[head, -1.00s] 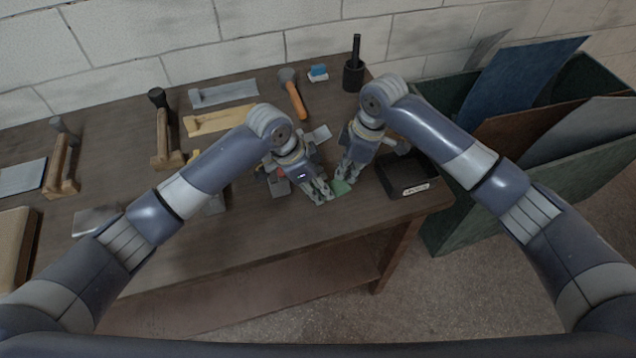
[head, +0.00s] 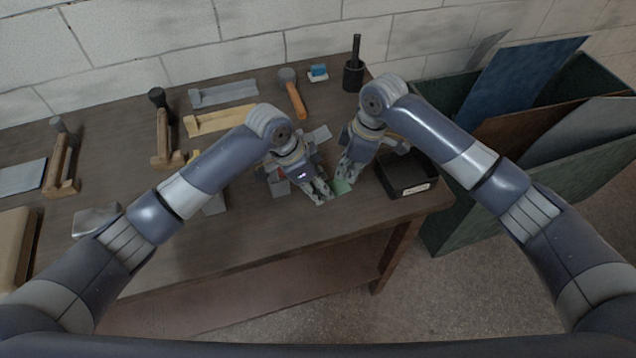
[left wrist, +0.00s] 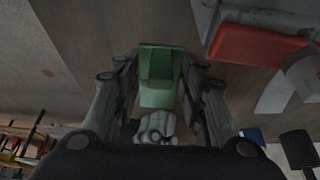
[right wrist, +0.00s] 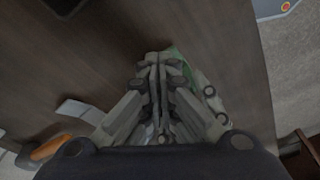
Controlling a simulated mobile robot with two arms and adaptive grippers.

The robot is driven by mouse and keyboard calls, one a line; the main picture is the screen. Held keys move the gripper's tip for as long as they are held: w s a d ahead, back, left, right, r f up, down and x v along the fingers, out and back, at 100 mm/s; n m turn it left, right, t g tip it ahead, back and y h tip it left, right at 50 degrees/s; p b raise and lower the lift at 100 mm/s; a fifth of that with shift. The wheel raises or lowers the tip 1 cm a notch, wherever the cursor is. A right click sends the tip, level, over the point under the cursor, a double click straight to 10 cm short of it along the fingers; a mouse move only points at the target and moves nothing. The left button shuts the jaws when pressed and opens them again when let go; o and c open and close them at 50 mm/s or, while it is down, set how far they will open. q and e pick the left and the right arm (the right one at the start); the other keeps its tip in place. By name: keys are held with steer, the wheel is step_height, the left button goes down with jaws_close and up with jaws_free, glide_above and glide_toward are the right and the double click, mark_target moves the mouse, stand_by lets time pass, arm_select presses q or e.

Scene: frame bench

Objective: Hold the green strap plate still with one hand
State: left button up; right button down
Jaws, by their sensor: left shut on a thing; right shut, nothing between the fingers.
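The green strap plate (head: 342,187) lies near the front edge of the bench, mostly covered by my grippers in the head view. My left gripper (head: 325,194) is shut on it; in the left wrist view the green plate (left wrist: 160,75) sits between the two fingers. My right gripper (head: 344,180) is shut and empty, its fingertips close beside the plate. In the right wrist view the closed fingertips (right wrist: 158,62) stand next to a green edge of the plate (right wrist: 182,62). I cannot tell whether they touch it.
A black tray (head: 408,190) stands right of my right gripper. A red block (left wrist: 250,47) on a grey fixture is near my left gripper. The front bench edge is clear.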

mark_target(344, 185)
steer(key=shift+f, duration=0.7)
